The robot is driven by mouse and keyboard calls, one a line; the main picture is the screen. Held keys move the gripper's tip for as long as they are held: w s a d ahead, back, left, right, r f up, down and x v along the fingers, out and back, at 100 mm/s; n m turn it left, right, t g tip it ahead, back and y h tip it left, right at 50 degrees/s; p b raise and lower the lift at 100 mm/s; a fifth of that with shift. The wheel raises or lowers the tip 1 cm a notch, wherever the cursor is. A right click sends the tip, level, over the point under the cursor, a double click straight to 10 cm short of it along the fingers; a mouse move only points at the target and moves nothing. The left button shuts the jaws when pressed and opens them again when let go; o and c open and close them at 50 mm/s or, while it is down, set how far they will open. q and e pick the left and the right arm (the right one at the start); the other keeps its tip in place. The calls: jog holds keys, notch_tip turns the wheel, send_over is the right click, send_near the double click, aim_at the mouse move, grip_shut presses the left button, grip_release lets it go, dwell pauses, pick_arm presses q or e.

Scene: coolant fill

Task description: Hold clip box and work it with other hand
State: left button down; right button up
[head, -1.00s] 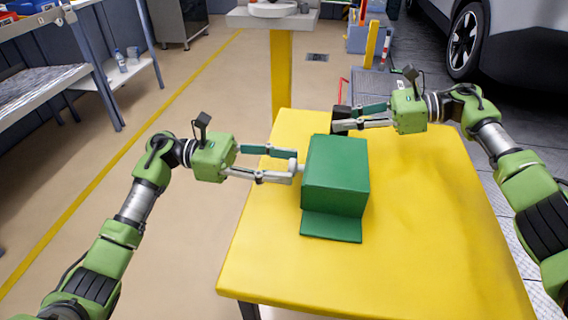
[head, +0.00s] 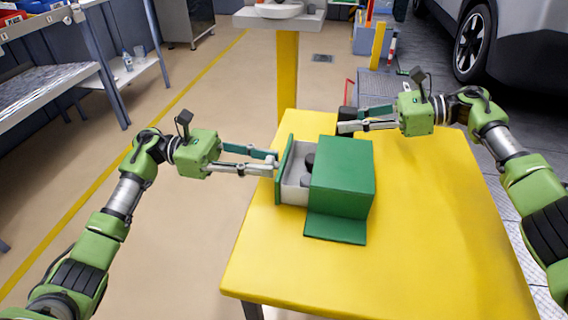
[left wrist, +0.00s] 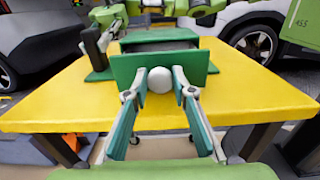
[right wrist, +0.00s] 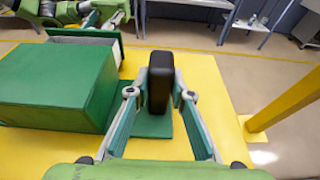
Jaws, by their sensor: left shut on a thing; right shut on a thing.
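The green clip box (head: 343,172) stands on the yellow table with a green base flange at its near side. A drawer with a green front (head: 286,170) and pale sides is pulled out of its left side; dark items lie inside. My left gripper (head: 272,163) is shut on the drawer's white round knob (left wrist: 160,80). My right gripper (head: 341,124) is shut on a black upright block (right wrist: 160,82) at the box's far side. In the right wrist view the block stands on a green flange (right wrist: 152,124) beside the box.
The yellow table (head: 430,230) is clear to the right and front of the box. Shelving (head: 60,70) stands at the far left. A yellow post (head: 287,80) rises behind the table, and a car (head: 500,40) is at the back right.

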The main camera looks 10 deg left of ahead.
pick_arm(q)
jog(key=shift+a, duration=1.15)
jog(key=c, duration=1.7)
grip_release()
jog(key=shift+d, duration=0.1)
jog(key=a, duration=1.2)
